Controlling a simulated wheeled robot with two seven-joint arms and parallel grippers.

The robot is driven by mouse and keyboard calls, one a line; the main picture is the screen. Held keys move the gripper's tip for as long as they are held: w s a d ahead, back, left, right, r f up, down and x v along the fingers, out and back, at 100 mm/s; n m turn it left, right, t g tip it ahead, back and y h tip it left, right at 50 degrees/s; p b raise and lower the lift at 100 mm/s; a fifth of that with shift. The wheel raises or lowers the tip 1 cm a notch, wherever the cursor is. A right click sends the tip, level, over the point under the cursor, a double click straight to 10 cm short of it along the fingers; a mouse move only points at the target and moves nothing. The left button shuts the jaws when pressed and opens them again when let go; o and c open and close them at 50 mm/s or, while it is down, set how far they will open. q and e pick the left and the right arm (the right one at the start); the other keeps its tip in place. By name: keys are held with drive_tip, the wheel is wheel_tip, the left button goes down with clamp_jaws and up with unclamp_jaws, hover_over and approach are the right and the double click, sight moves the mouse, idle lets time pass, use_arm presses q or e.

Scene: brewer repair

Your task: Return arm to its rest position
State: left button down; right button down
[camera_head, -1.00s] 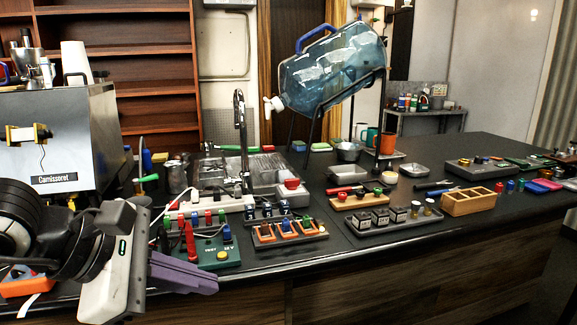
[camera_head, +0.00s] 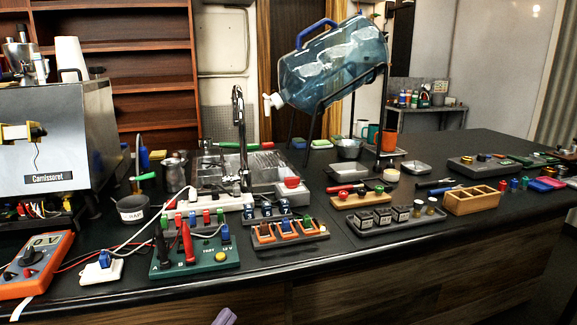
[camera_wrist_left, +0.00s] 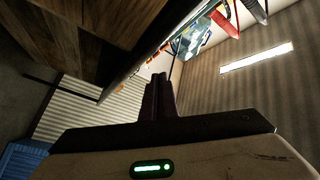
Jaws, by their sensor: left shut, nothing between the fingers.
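My left gripper (camera_head: 225,317) shows only as a purple fingertip at the bottom edge of the head view, below the counter's front edge. In the left wrist view its dark fingers (camera_wrist_left: 159,95) are together with nothing between them. The rest of my left arm is out of the head view. My right gripper is in neither view. The silver brewer (camera_head: 55,140) stands at the left of the counter.
The counter (camera_head: 300,265) front edge is close above my left gripper. Near it are an orange multimeter (camera_head: 35,262), a green test board (camera_head: 195,257) with red and black probes, and a tray of orange parts (camera_head: 285,235).

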use_arm(q)
drive_tip(key=s+a+f+n+g+y, duration=0.25)
drive_tip(key=s+f+n, duration=0.2)
drive_tip(key=f, duration=0.55)
drive_tip(key=s+a+f+n+g+y, duration=0.25)
drive_tip(key=f+n, duration=0.25)
drive_tip(key=f, duration=0.4)
drive_tip(key=s+f+n+g+y, duration=0.1)
drive_tip(key=s+f+n+g, duration=0.2)
drive_tip(key=s+f, duration=0.7)
drive_tip(key=shift+s+d+f+g+y, duration=0.25)
drive_tip(key=shift+f+g+y, duration=0.1)
drive_tip(key=shift+g, duration=0.15)
drive_tip(key=shift+n, duration=0.25)
